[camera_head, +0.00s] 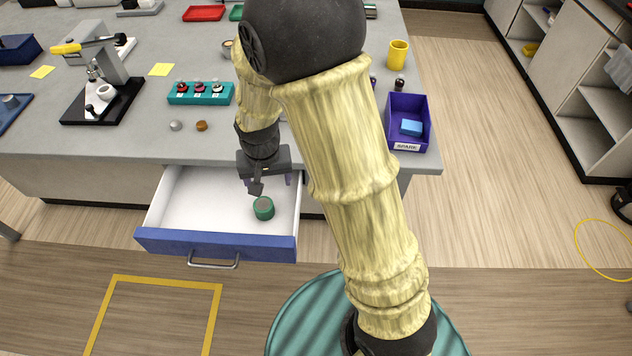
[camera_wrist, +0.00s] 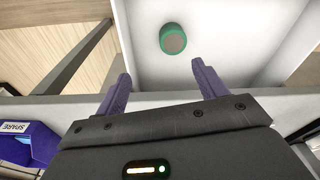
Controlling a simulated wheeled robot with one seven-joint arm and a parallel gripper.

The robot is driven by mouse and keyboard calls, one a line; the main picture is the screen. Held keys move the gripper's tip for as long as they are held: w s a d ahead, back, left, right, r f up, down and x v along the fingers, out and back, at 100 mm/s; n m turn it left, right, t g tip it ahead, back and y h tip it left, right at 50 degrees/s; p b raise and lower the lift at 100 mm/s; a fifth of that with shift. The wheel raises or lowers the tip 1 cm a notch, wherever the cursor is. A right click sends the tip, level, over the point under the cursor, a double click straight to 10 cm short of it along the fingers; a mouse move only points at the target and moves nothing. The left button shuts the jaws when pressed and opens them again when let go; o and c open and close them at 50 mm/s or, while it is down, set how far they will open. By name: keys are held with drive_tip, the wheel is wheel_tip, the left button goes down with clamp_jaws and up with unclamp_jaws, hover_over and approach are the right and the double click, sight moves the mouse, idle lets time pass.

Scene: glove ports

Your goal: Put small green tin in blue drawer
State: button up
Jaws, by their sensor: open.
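The small green tin (camera_head: 264,208) stands inside the open blue drawer (camera_head: 216,245), near the right side of its white interior. In the wrist view the green tin (camera_wrist: 173,38) shows beyond the fingertips, apart from them. My gripper (camera_head: 269,187) is above the drawer, close to the bench edge. In the wrist view its two purple fingers (camera_wrist: 160,75) are spread apart with nothing between them. The drawer's white inside (camera_wrist: 145,66) lies behind the fingers. Part of the drawer is hidden by my gripper in the head view.
A purple SPARE bin (camera_head: 420,135) holding a blue block stands at the bench's right edge, beside a yellow cup (camera_head: 397,55). A teal rack (camera_head: 201,94) and a microscope (camera_head: 102,90) stand to the left. The drawer's left half is empty.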

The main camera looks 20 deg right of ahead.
drive_tip(key=s+d+r+n+t, duration=0.1)
drive_tip(key=s+d+r, duration=0.6)
drive_tip(key=s+d, duration=0.3)
drive_tip(key=shift+s+d+n, duration=0.15)
drive_tip(key=shift+d+n, duration=0.15)
drive_tip(key=shift+d, duration=0.25)
idle(0.4)
